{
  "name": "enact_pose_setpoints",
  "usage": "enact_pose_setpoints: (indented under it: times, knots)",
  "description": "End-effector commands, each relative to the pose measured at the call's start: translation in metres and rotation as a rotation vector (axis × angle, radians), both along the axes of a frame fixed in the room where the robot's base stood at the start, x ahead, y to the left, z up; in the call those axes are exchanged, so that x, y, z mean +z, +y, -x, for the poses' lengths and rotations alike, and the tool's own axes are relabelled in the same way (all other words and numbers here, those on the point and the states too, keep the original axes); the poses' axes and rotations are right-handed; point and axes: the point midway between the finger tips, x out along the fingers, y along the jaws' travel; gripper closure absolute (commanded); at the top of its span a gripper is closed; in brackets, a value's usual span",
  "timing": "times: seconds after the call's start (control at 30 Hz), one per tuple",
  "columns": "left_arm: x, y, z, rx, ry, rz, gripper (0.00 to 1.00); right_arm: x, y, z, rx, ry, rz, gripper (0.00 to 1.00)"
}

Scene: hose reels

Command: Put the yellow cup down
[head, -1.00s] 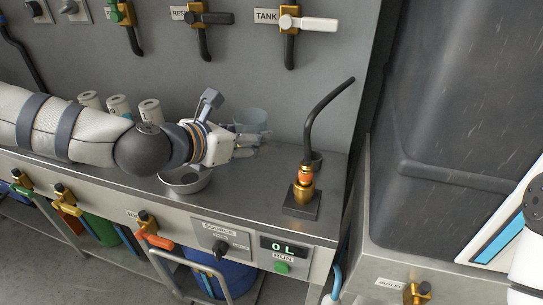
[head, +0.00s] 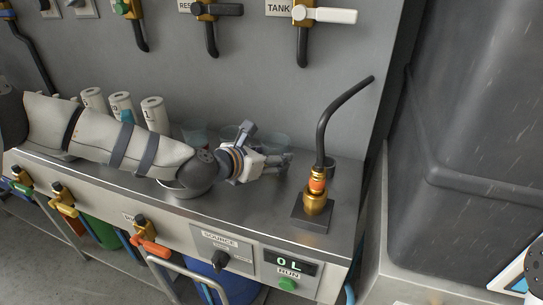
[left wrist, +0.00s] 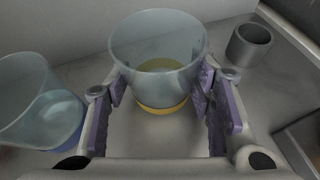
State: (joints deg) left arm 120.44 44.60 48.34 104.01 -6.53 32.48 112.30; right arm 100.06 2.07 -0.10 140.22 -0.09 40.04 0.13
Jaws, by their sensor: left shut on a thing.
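The yellow cup (left wrist: 158,50) is a clear cup with a yellow base. In the left wrist view it is upright between the two purple-padded fingers of my left gripper (left wrist: 163,88), which is shut on it. In the head view my left gripper (head: 284,161) is low over the steel counter (head: 255,205), left of the black hose spout. The cup (head: 272,140) shows faintly behind the gripper there. Whether its base touches the counter is hard to tell. My right gripper is out of view.
A blue-based clear cup (left wrist: 38,100) stands just left of the held cup, and a small grey cylinder (left wrist: 249,44) to its right. A hose spout (head: 317,190) on a dark block stands right of my gripper. White canisters (head: 122,106) and a metal bowl (head: 180,188) are at left.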

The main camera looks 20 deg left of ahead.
Motion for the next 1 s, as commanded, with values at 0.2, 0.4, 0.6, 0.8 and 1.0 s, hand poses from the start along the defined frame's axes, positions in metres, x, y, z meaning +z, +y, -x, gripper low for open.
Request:
enact_pose_setpoints:
  times: [0.2,0.4,0.6,0.8,1.0]
  knots:
    - [-0.004,0.0,0.0,0.001,0.002,0.0,0.31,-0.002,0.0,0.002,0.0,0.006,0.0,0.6]
    - [-0.004,0.0,0.0,0.0,0.002,-0.001,0.31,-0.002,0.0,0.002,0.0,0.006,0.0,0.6]
    - [0.007,0.004,0.007,0.002,-0.001,0.0,0.31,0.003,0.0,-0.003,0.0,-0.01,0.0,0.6]
    - [0.032,0.019,0.049,0.002,-0.005,0.003,0.31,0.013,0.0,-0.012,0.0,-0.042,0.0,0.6]
    - [0.051,0.033,0.088,0.002,-0.006,0.001,0.31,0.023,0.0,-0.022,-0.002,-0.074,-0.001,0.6]
